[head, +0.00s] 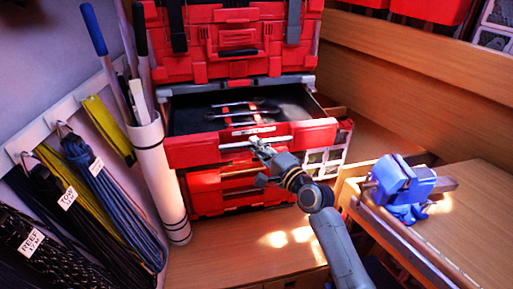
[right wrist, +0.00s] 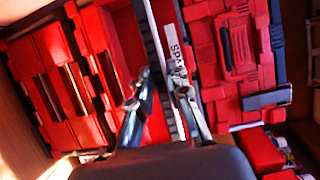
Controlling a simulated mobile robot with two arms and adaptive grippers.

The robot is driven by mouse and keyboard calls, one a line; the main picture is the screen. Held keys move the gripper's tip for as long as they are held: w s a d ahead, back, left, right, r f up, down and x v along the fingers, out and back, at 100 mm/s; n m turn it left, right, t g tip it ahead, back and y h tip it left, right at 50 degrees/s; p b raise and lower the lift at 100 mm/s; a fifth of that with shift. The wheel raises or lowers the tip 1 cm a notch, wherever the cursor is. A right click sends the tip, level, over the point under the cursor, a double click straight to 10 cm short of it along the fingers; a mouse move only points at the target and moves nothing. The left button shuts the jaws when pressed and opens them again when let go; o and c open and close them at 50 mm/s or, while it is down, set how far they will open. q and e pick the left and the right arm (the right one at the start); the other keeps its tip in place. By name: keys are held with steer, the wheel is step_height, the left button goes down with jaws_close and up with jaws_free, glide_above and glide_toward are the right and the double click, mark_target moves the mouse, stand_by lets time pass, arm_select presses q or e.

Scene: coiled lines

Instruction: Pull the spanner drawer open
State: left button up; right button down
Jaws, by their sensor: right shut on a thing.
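The spanner drawer (head: 190,152) is the red upper drawer of the toolbox stack in the head view. It stands out from the stack, and its dark inside shows with several spanners (head: 238,107) lying in it. A pale bar handle (head: 285,141) runs along its front. My right gripper (head: 261,149) is at this handle and shut on it. In the right wrist view the fingers (right wrist: 160,97) are on either side of the handle bar, beside a label (right wrist: 179,55) that begins "SPA". My left gripper is not in view.
Closed red drawers (head: 240,182) lie below. A blue vise (head: 402,186) stands on the wooden bench at the right. Coiled lines (head: 115,190) hang at the left beside a white tube (head: 160,180) holding long shafts. The wooden floor in front is clear.

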steer(key=shift+w+d+r, duration=0.15)
steer(key=shift+d, duration=0.2)
steer(key=c, duration=1.3)
jaws_free()
steer(key=shift+d, duration=0.25)
steer(key=v, duration=1.2)
